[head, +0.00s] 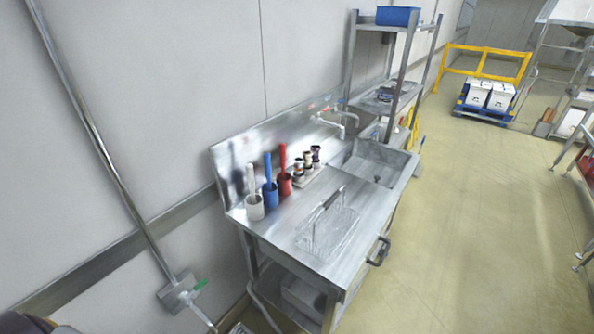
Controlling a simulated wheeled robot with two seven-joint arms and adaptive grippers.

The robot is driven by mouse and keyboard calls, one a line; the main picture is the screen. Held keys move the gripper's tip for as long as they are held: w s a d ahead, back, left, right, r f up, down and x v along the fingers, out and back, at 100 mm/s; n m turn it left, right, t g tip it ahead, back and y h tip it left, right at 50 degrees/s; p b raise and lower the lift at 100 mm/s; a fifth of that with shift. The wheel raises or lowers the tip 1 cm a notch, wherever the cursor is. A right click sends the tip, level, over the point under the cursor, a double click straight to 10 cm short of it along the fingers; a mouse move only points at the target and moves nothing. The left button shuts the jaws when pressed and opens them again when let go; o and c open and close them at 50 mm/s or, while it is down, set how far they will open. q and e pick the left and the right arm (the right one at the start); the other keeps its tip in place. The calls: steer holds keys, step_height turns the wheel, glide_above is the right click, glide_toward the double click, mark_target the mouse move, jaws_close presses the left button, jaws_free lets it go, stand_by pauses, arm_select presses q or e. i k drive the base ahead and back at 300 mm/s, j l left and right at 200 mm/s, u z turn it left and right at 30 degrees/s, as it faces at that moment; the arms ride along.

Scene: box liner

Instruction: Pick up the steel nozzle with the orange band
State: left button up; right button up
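A small group of short upright pieces (307,160) with dark, pale and brownish parts stands in a light holder on the steel sink counter (285,235), near the back splash. They may be nozzles, but they are too small for me to tell which is steel with an orange band. Neither of my grippers shows in the head view. A dark rounded part at the bottom left corner may be mine.
White, blue (270,190) and red (284,172) handled tools stand in cups left of the group. A wire basket (328,232) sits in front. A sink basin (375,165) and tap (330,122) are to the right. The floor (460,230) right of the counter is open.

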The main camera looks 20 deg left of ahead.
mark_target(298, 161)
steer(key=i+l+u, duration=0.25)
steer(key=l+u, duration=0.3)
steer(key=l, duration=0.2)
steer(key=l+u, duration=0.25)
steer(key=l, duration=0.15)
